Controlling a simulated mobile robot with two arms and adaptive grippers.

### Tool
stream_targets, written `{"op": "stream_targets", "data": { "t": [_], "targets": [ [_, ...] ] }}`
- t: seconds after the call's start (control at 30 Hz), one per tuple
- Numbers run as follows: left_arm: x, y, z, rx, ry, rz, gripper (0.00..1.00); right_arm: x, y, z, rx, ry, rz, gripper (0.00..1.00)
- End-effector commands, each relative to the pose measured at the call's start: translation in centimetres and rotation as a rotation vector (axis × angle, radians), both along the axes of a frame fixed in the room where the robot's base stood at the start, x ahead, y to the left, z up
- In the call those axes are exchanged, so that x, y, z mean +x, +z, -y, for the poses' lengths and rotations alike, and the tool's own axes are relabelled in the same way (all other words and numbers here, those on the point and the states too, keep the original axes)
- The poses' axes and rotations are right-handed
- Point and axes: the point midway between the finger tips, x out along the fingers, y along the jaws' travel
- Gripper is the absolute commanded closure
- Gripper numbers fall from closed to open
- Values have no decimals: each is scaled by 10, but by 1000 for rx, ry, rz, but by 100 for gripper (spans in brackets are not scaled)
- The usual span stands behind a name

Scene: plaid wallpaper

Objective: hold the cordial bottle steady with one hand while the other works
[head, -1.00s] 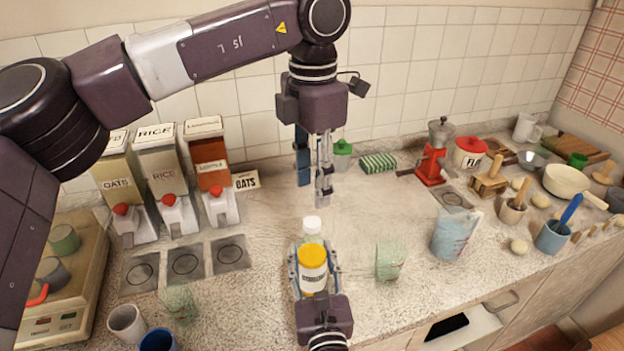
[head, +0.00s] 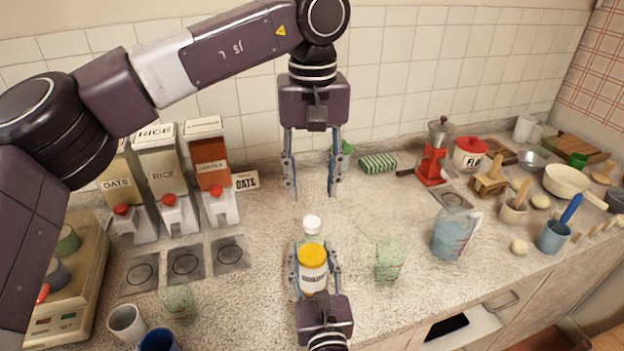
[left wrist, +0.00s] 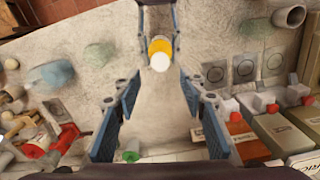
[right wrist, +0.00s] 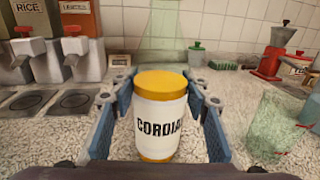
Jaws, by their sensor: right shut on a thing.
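The cordial bottle (head: 313,278) stands upright on the counter, with a white label, a yellow band, a clear neck and a white cap (head: 312,222). Its label reads CORDIAL in the right wrist view (right wrist: 160,128). My right gripper (head: 314,262) is shut on the bottle's body, one finger on each side. My left gripper (head: 312,193) hangs pointing down, above and behind the cap, its fingers wide apart and empty. In the left wrist view the cap (left wrist: 160,62) shows beyond the open fingers, apart from them.
A green glass (head: 390,261) and a jug (head: 453,234) stand to the right. Another green glass (head: 179,303) and dispensers (head: 165,178) are on the left. A green sponge (head: 378,163) and a red grinder (head: 434,155) are at the back. Counter around the bottle is mostly clear.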

Motion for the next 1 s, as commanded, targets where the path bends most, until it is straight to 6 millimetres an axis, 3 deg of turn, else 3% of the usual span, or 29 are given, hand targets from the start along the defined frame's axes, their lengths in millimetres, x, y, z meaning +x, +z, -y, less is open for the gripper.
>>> {"op": "stream_targets", "data": {
  "t": [0.2, 0.4, 0.57, 1.0],
  "targets": [
    [0, 0, 0, 0, -361, 1, 62, 0, 0, 0, 0, 0, -1, 100],
    [0, 0, -1, -1, -552, 0, 62, 0, 0, 0, 0, 0, -1, 100],
    [0, -6, -1, -1, -597, -1, 62, 0, 0, 0, 0, 0, -1, 100],
    [0, -68, -1, 0, -595, -1, 62, 0, 0, 0, 0, 0, 0, 100]
  ]
}}
